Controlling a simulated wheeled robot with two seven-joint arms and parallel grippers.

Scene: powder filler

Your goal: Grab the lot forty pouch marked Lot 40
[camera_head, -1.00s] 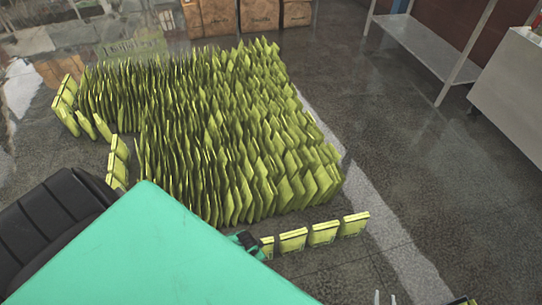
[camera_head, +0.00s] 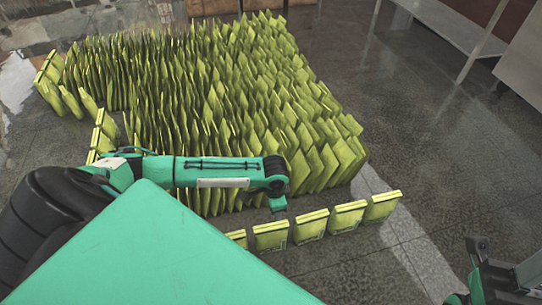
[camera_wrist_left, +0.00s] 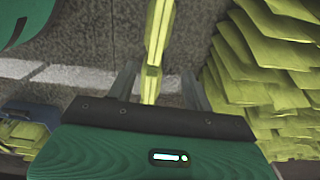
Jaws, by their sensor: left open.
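Flat yellow-green pouches stand in a row on the floor (camera_head: 408,248) in front of a large block of similar pouches (camera_head: 225,110). No lot marking is legible, so I cannot tell which pouch is Lot 40. My left gripper (camera_head: 278,208) points down near this front row, just behind a pouch (camera_head: 270,236). In the left wrist view the left gripper (camera_wrist_left: 158,75) is open, with a narrow pouch (camera_wrist_left: 156,35) seen edge-on between its fingers. I cannot tell whether they touch. Part of my right arm shows at the lower right of the head view; its fingers are unclear.
More pouches (camera_head: 104,130) stand at the left of the block. A metal shelf (camera_head: 440,28) and a light cabinet (camera_head: 525,60) stand at the back right. The floor right of the block is clear.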

